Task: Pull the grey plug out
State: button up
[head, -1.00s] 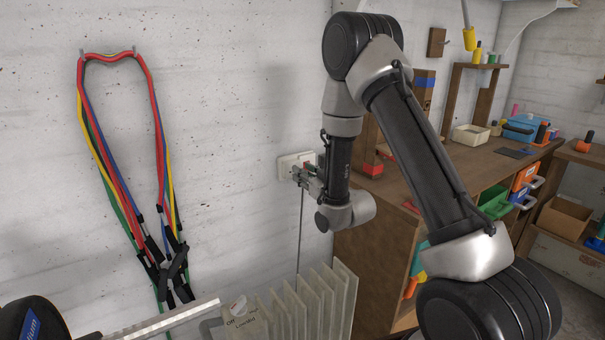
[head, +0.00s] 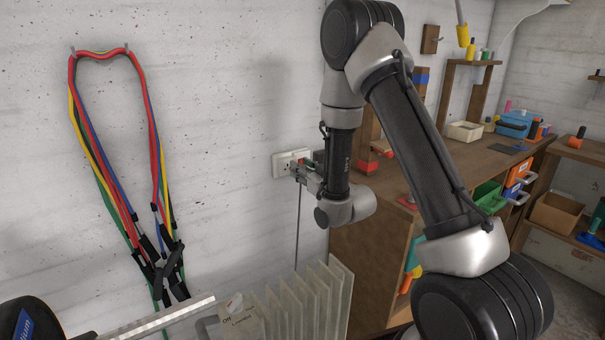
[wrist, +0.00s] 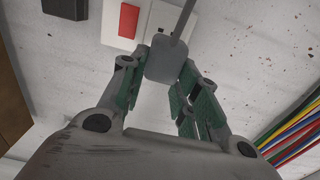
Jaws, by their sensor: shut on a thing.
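The grey plug (wrist: 167,58) is between my fingertips in the wrist view, with its grey cord running up from it. My gripper (wrist: 160,82) is shut on the plug, one finger on each side. Behind it is the white wall socket plate (wrist: 150,22) with a red switch (wrist: 129,20). In the head view my gripper (head: 301,174) is in front of the socket plate (head: 284,164), and the cord hangs down below it. I cannot tell whether the plug's pins are still in the plate.
Coloured cords (head: 156,150) hang on the wall at left. A pale ribbed radiator (head: 310,305) stands below the socket. A wooden workbench (head: 440,165) with bins is at right. A dark box (wrist: 65,8) is beside the plate. Bare wall lies left of the socket.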

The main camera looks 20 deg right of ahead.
notch_tip(320, 180, up, 7)
dwell(0.8)
